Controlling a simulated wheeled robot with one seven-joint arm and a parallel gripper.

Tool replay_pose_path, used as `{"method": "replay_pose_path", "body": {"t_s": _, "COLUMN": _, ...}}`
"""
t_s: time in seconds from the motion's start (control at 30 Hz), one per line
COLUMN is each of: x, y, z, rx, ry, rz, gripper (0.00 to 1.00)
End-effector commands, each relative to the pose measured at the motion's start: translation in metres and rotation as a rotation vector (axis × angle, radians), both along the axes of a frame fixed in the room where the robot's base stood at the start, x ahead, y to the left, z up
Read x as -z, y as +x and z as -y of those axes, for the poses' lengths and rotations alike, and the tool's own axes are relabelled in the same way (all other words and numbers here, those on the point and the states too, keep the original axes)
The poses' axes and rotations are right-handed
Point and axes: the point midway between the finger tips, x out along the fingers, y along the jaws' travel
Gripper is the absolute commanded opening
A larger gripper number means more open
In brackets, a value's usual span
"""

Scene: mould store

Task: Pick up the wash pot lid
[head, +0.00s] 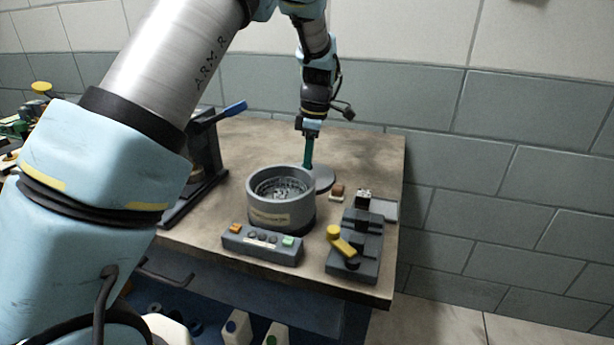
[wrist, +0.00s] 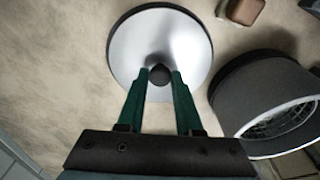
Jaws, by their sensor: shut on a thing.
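The wash pot lid is a round grey disc (head: 325,180) just behind the wash pot in the head view. In the wrist view the lid (wrist: 160,30) shows pale and metallic with a dark rim and a black knob (wrist: 160,76) at its centre. My gripper (head: 308,165) points down over the lid, and its green fingers (wrist: 161,80) are shut on the knob. The lid looks level and at or close to the bench top; I cannot tell whether it touches. The open round grey wash pot (head: 266,214) stands beside it; it also shows in the wrist view (wrist: 262,78).
A control box (head: 262,245) with coloured buttons sits in front of the pot. A dark fixture with a yellow-knobbed lever (head: 352,250) stands at the right front. A small brown block (head: 338,189) lies near the lid. A blue-handled press (head: 205,150) is at left. The bench's back is clear.

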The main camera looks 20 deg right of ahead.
Motion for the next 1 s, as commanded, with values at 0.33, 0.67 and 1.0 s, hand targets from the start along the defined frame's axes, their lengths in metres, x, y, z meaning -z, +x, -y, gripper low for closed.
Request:
{"method": "replay_pose_path", "body": {"t_s": 0.33, "x": 0.0, "y": 0.0, "z": 0.0, "rx": 0.0, "ry": 0.0, "rz": 0.0, "gripper": 0.0}}
{"method": "replay_pose_path", "body": {"t_s": 0.67, "x": -0.002, "y": 0.0, "z": 0.0, "rx": 0.0, "ry": -0.001, "rz": 0.001, "gripper": 0.0}}
{"method": "replay_pose_path", "body": {"t_s": 1.0, "x": -0.057, "y": 0.001, "z": 0.001, "rx": 0.002, "ry": -0.004, "rz": 0.004, "gripper": 0.0}}
